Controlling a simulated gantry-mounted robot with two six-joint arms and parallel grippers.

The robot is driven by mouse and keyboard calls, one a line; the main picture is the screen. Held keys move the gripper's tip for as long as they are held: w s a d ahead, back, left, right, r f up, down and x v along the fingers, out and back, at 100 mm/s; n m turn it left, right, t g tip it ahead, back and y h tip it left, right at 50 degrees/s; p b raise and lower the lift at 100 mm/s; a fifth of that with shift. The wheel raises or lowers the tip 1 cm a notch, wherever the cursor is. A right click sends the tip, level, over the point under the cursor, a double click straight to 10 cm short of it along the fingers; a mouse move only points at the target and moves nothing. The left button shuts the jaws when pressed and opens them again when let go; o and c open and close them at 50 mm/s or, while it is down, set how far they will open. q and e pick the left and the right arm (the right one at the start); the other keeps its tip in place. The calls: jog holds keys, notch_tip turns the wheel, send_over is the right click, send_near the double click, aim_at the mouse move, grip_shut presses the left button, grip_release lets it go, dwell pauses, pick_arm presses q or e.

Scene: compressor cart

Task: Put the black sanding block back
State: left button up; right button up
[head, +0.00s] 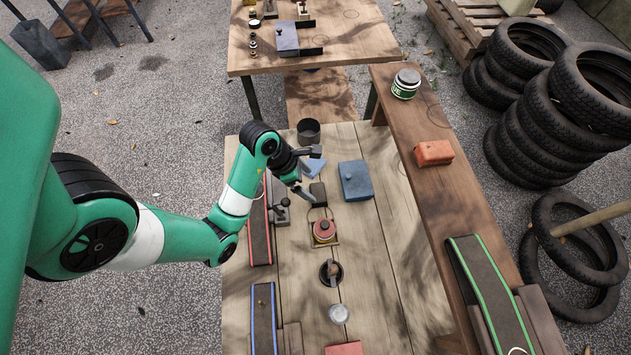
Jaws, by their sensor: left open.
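A small dark block (318,192), which looks like the black sanding block, is on the pale plank table (375,270), right by the lower fingertip of my left gripper (313,174). My left gripper is open, its fingers spread above the table. I cannot tell whether the lower finger touches the block. A blue flat piece (314,168) shows between the fingers, lower down on the table. My right gripper is not in view.
A blue box (355,180), a red round item (324,229), a dark cup (308,131) and a grey-lidded jar (338,314) stand on the table. A raised brown shelf (455,200) with an orange block (434,153) runs along the right.

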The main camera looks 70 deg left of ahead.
pick_arm(q)
jog(key=p+v, duration=0.2)
jog(key=v, duration=0.1)
jog(key=shift+s+r, duration=0.1)
jog(key=shift+r, duration=0.25)
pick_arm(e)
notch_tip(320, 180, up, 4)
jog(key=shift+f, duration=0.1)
